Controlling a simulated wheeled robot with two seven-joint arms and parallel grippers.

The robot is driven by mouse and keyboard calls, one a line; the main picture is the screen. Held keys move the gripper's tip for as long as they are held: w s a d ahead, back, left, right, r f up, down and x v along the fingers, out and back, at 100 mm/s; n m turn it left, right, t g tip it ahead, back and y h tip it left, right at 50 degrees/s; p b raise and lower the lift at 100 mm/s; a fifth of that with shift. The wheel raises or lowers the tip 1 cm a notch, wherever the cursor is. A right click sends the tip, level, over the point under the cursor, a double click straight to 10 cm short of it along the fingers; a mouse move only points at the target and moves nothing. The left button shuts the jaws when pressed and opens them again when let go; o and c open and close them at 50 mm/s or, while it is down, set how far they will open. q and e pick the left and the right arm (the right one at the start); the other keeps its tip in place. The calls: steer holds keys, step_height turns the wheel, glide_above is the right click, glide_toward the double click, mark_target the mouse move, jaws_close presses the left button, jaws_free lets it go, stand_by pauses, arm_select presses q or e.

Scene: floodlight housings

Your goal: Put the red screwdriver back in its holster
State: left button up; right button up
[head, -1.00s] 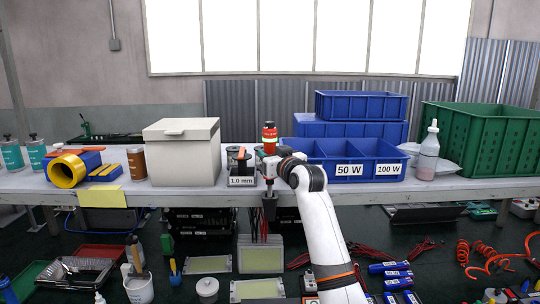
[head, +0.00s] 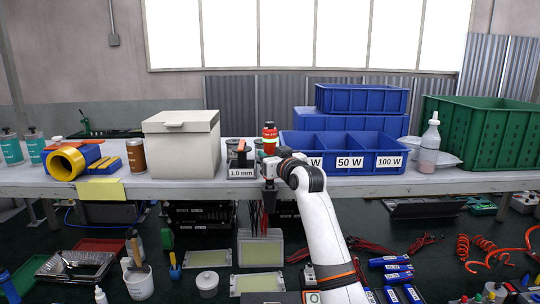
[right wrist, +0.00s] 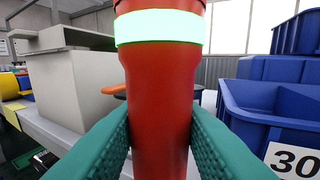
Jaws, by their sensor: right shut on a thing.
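The red screwdriver (head: 270,131) stands upright in my right gripper (head: 269,167), at the front edge of the workbench. In the right wrist view its red handle (right wrist: 158,80) with a pale green band is squeezed between the teal fingers of my right gripper (right wrist: 160,135). Its lower part is hidden behind the gripper. A dark holster (head: 269,199) hangs at the bench's front edge, just below the gripper in the head view. I cannot tell whether the screwdriver's tip is inside it. My left gripper is not in view.
A spool stand labelled 1.0 mm (head: 241,172) stands close to the left of the gripper, with a cream box (head: 183,148) beyond it. A blue divided bin (head: 349,178) sits close to the right. Red cables hang below the bench.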

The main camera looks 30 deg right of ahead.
steer(key=shift+f+b, duration=0.85)
steer(key=shift+f, duration=0.7)
steer(key=o, duration=1.1)
steer(key=shift+o, duration=0.2)
steer(key=shift+s+f, duration=0.15)
steer(key=shift+s, duration=0.05)
steer(key=shift+s+b, duration=0.25)
steer(key=shift+b, duration=0.05)
steer(key=s+b, duration=0.4)
steer(key=s, duration=0.7)
steer(key=shift+s+a+r+b, duration=0.15)
steer(key=shift+a+r+b, duration=0.05)
steer(key=shift+b, duration=0.2)
steer(key=shift+f, duration=0.1)
